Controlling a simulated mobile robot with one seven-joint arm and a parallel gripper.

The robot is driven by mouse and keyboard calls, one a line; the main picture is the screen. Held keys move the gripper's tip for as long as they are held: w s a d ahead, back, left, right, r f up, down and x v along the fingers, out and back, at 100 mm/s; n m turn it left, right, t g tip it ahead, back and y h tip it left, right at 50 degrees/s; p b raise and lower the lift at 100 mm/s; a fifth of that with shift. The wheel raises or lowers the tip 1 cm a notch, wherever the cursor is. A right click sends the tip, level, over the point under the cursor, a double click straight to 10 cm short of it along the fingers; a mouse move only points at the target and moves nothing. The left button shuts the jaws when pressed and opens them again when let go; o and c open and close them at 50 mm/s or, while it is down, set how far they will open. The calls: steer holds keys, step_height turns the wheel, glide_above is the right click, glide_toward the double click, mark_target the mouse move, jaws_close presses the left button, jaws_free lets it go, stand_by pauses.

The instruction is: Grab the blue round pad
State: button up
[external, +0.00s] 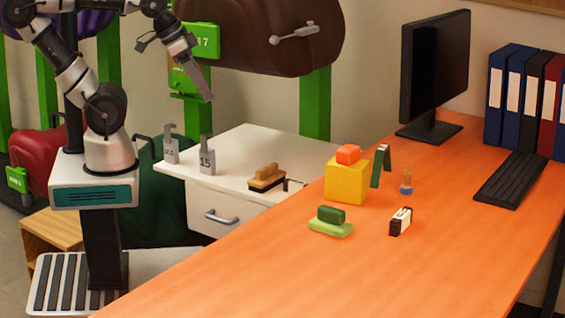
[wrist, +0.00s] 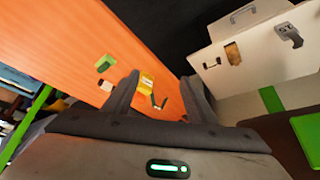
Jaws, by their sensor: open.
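I cannot make out a blue round pad in either view. The only small blue thing on the orange desk (external: 260,280) is the bottom of a small clear flask (external: 406,184). My gripper (external: 205,92) is raised in the air behind the white cabinet, before a brown saddle. In the wrist view my gripper (wrist: 159,92) has its two dark fingers spread apart with nothing held between them. The desk and its small objects show beyond the fingers, well away from them.
A yellow block (external: 346,182) with an orange piece on top, a green two-piece item (external: 331,220) and a dark-and-white item (external: 400,221) stand on the desk. The white cabinet (external: 245,155) holds a brush (external: 267,177) and grey weights (external: 207,158). A monitor (external: 435,65) stands behind.

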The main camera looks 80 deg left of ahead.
steer(key=w+r, duration=0.4)
steer(key=w, duration=0.4)
steer(key=m+g+h+p, duration=0.1)
steer(key=m+h+p, duration=0.1)
steer(key=m, duration=0.3)
glide_above(407, 184)
steer(key=s+a, duration=0.2)
step_height(407, 184, down, 26)
steer(key=shift+s+r, duration=0.1)
steer(key=shift+w+b+x, duration=0.1)
steer(key=shift+b+x, duration=0.1)
steer(key=shift+x, duration=1.25)
steer(key=shift+w+b+x, duration=0.15)
steer(key=shift+b+x, duration=0.05)
steer(key=shift+x, duration=1.2)
steer(key=shift+r, duration=0.1)
steer(key=shift+c, duration=0.4)
